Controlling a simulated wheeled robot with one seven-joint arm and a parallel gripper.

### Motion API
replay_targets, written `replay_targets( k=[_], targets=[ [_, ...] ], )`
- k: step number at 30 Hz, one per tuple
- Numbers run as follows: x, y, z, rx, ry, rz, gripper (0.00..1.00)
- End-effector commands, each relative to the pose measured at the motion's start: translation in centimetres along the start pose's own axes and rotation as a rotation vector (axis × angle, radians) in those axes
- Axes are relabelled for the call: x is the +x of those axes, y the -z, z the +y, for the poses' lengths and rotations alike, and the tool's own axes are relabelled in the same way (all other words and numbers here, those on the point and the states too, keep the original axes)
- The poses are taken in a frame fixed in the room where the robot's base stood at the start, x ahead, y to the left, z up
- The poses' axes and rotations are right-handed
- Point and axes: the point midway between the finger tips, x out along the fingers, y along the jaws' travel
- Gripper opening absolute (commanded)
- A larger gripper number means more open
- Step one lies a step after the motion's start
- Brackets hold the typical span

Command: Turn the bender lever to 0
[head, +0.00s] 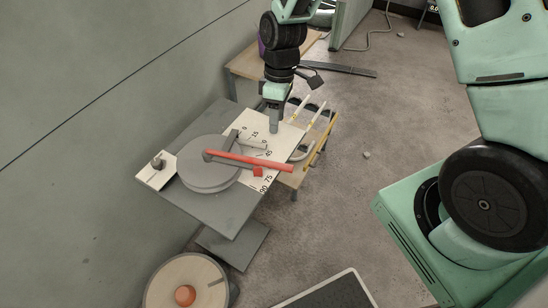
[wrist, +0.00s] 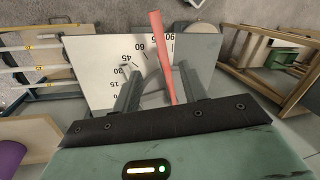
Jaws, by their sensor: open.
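The bender stands on a grey table (head: 222,205), with a grey round disc (head: 200,178) and a white plate (head: 283,140) printed with angle numbers. Its red lever (head: 250,160) reaches from the disc across the plate, pointing right in the head view. In the wrist view the lever (wrist: 162,55) lies over the scale between the 60 and the 90, hiding the mark there. My gripper (head: 275,130) is above the plate's far side, near the low numbers, and apart from the lever. It is open and empty; its fingers show in the wrist view (wrist: 160,85).
A rack with pale rods (head: 318,118) stands right of the bender. A wooden table (head: 245,65) is behind. Open floor lies to the right.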

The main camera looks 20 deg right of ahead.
Motion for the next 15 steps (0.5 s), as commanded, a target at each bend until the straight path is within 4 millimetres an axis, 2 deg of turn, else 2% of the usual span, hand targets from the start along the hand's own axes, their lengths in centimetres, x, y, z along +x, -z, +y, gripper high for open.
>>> replay_targets(
  k=[3,15],
  targets=[
    [2.5,-0.1,-0.2,0.001,0.005,-0.005,0.43],
    [10.4,-0.1,-0.2,0.000,0.004,-0.004,0.43]
  ],
)
